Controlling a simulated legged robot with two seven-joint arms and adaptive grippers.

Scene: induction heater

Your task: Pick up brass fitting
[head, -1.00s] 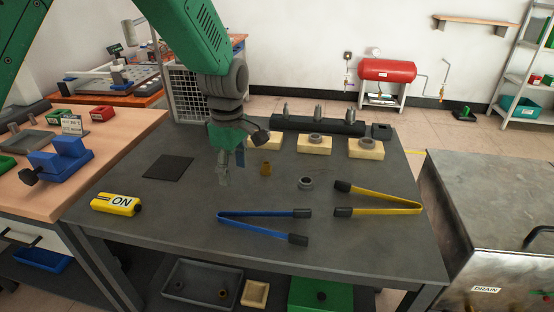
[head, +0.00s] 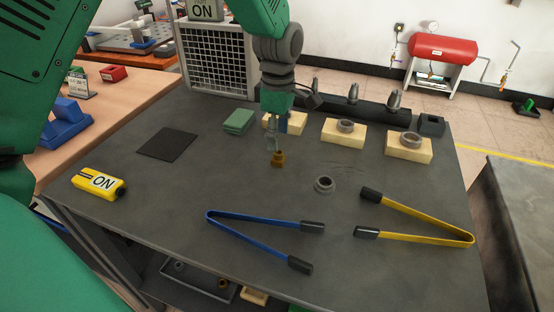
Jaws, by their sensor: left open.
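The brass fitting (head: 278,158) is a small gold-brown piece standing on the dark table in the head view, near the middle. My left gripper (head: 272,145) points down right over it, its fingertips at or just behind the fitting's top. The gripper is open; I cannot tell whether a finger touches the fitting. My right gripper is not in view.
Blue tongs (head: 255,223) and yellow tongs (head: 425,225) lie in front. Cream blocks (head: 345,135) stand behind.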

